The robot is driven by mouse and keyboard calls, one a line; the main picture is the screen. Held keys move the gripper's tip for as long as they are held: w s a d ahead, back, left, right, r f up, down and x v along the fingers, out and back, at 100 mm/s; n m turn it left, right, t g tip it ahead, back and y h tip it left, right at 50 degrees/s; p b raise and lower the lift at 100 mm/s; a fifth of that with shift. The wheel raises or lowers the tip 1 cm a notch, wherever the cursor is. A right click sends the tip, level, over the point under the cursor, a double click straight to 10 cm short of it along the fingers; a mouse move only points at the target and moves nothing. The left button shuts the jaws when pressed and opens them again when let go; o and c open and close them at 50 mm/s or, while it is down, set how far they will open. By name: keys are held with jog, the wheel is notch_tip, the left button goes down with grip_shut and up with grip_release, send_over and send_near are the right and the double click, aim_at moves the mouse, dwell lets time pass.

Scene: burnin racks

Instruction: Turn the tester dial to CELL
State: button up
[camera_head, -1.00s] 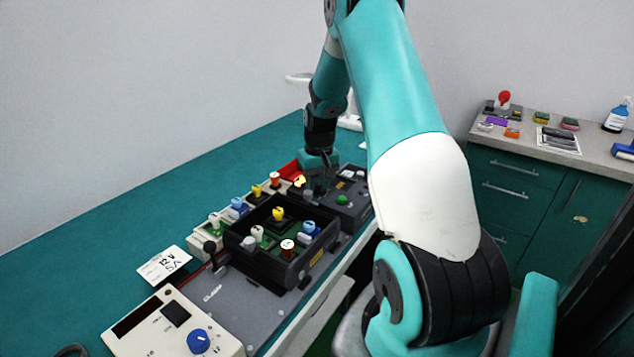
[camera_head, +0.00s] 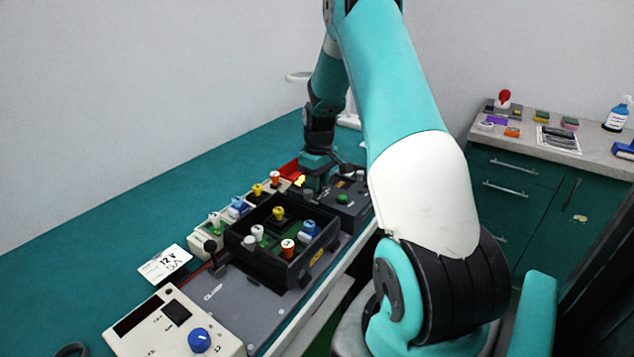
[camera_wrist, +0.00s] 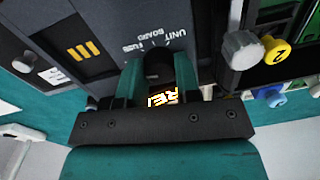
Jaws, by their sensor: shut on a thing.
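The tester (camera_head: 350,203) is a dark grey box with a green button at the far end of the bench row. In the wrist view its face (camera_wrist: 95,30) carries white printed labels, among them UNIT and BOARD, around a dark dial (camera_wrist: 158,62). My gripper (camera_wrist: 158,80) is shut on this dial, one teal finger on each side. The dial's pointer is hidden, and I cannot read CELL or tell the setting. A small lit display (camera_wrist: 163,100) shows behind the fingers.
A black tray (camera_head: 262,271) with several coloured knobbed pieces stands nearer on the grey plate. A cream power supply (camera_head: 150,335) with a blue knob is at front left. A card (camera_head: 164,265) lies beside it. The green bench is bare at left.

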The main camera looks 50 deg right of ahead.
jog(key=shift+w+r, duration=0.1)
jog(key=o, duration=0.9)
jog(key=r, duration=0.5)
jog(key=r+b, duration=0.1)
jog(key=r, duration=1.1)
jog(key=shift+d+r+b, duration=0.15)
jog(key=shift+d+b, duration=0.25)
